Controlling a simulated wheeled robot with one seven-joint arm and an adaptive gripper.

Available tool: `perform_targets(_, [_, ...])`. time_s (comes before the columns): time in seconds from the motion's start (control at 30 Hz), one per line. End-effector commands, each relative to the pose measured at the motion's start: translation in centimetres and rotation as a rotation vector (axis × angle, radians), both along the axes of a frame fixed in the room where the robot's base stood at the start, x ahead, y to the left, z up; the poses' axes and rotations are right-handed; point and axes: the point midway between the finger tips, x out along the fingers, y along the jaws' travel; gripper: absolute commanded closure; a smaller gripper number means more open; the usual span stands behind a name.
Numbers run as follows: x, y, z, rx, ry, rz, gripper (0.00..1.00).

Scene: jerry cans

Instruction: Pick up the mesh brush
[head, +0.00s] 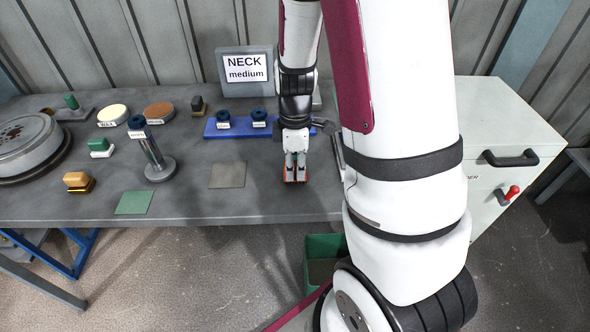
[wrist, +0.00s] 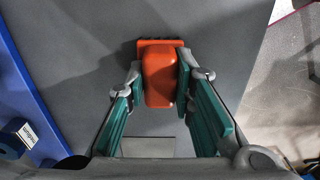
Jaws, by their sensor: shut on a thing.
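A brush-like block with an orange-red rounded handle (wrist: 159,78) on a wider base lies between my fingers, and I take it to be the mesh brush. In the head view its red-orange parts (head: 295,180) show below my gripper (head: 295,163), near the table's front edge. My gripper (wrist: 160,85) is shut on the handle, one green-padded finger on each side. The brush is at or just above the table top; I cannot tell whether it touches. Its underside is hidden.
The grey table (head: 265,205) holds a blue rack (head: 215,133), a post stand (head: 160,170), a grey plate (head: 228,175), a green pad (head: 134,203) and an orange-topped brush (head: 77,180). A NECK medium sign (head: 246,70) stands behind. A white cabinet (head: 500,120) is at right.

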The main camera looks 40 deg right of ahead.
Motion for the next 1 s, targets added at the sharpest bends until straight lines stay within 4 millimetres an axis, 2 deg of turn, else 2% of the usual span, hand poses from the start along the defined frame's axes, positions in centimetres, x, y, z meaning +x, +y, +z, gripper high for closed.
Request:
perform_targets(0.27, [0.1,0.0,0.8,0.0,-0.001,0.0,1.0])
perform_targets(0.5, [0.1,0.0,3.7,-0.001,-0.004,0.0,1.0])
perform_targets(1.0, [-11.6,-4.5,4.6,-0.001,-0.002,-0.006,1.0])
